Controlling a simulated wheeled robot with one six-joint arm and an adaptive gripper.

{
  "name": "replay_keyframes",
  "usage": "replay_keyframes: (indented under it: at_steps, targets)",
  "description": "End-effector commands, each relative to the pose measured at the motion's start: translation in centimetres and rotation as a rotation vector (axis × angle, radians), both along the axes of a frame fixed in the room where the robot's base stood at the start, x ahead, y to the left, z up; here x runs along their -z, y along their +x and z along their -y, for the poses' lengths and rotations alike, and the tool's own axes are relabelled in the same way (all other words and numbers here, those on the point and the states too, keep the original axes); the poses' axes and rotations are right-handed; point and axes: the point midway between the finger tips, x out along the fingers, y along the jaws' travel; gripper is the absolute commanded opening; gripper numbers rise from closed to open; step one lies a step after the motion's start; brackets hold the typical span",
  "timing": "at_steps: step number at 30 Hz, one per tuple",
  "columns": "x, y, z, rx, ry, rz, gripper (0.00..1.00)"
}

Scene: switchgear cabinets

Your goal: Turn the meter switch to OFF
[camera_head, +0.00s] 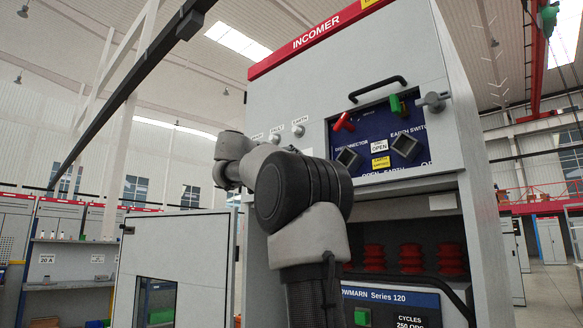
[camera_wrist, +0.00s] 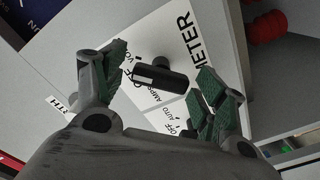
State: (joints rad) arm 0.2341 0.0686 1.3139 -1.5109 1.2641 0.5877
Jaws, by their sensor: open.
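The meter switch (camera_wrist: 170,76) is a black bar-shaped knob on a white label plate (camera_wrist: 185,48) marked METER in the wrist view. A white mark shows toward its left end. The plate carries OFF, VOLTS and AMPS lettering, partly covered, so I cannot tell its exact setting. My gripper (camera_wrist: 162,62) is open, with green-padded fingers on either side of the knob. Gaps show between the knob and both fingers. In the head view, my arm hides the meter switch and my fingers against the front of the INCOMER cabinet (camera_head: 290,95).
A second label with OFF and AUTO (camera_wrist: 170,118) sits just below, partly behind my right finger. The cabinet's blue panel (camera_head: 370,120) holds red and green handles, with a black bar handle (camera_head: 378,88) above. An open cabinet door (camera_head: 175,255) stands left of my arm.

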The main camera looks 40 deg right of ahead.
Motion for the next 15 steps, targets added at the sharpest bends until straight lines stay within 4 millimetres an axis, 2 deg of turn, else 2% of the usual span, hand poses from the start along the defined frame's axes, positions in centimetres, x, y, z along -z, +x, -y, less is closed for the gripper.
replay_keyframes:
  at_steps: [1,6,8,15]
  targets:
    - [0.00,0.00,-0.01,0.000,0.000,0.000,0.66]
    - [0.01,-0.01,-0.02,0.000,0.000,0.000,0.35]
    - [0.01,0.00,-0.02,0.000,0.000,0.000,0.26]
    - [0.03,0.01,-0.02,-0.001,0.000,-0.013,0.26]
